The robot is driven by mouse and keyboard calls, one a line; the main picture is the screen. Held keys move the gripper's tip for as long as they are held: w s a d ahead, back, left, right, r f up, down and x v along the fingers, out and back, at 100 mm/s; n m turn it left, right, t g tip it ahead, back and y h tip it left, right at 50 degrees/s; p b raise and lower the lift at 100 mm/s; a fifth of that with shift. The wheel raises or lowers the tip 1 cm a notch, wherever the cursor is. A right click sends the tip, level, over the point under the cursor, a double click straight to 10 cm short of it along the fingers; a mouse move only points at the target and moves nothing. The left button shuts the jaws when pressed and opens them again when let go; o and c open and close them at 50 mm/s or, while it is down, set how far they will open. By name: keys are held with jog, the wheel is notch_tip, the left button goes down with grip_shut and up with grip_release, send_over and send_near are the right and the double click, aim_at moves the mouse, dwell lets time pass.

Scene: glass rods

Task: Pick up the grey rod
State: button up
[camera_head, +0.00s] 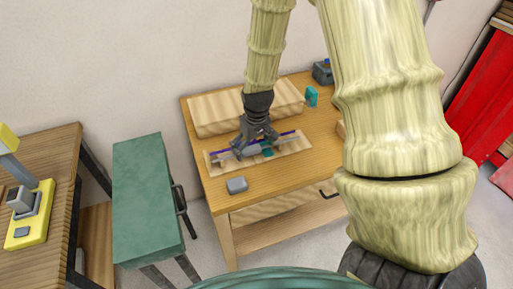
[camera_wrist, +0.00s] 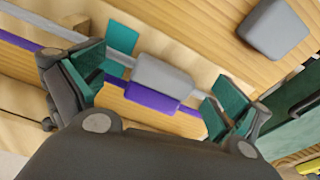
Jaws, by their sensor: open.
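The grey rod (camera_wrist: 162,75) shows in the wrist view as a thin bar with a thick block-like middle. A purple rod (camera_wrist: 152,98) lies alongside it, closer to my palm in that picture. Both are on a pale wooden board, and in the head view my gripper (camera_head: 257,146) is over them and hides their middles. In the wrist view my gripper (camera_wrist: 158,92) is open and empty, its green-padded fingers to the left and right of the rods' thick middles. I cannot tell the height gap.
The board (camera_head: 296,147) lies on a wooden table (camera_head: 213,186). A pale wooden block (camera_head: 212,115) stands behind it. A grey block (camera_head: 237,185) is in front, and also shows in the wrist view (camera_wrist: 274,29). A teal piece (camera_wrist: 123,44) is beside the rods. A green cabinet (camera_head: 146,190) stands left.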

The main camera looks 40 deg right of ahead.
jog(key=shift+s, duration=0.1)
jog(key=c, duration=0.9)
jog(key=shift+s+a, duration=0.1)
jog(key=shift+s, duration=0.05)
jog(key=shift+c, duration=1.3)
jog(key=shift+f, duration=0.15)
jog(key=shift+c, duration=0.4)
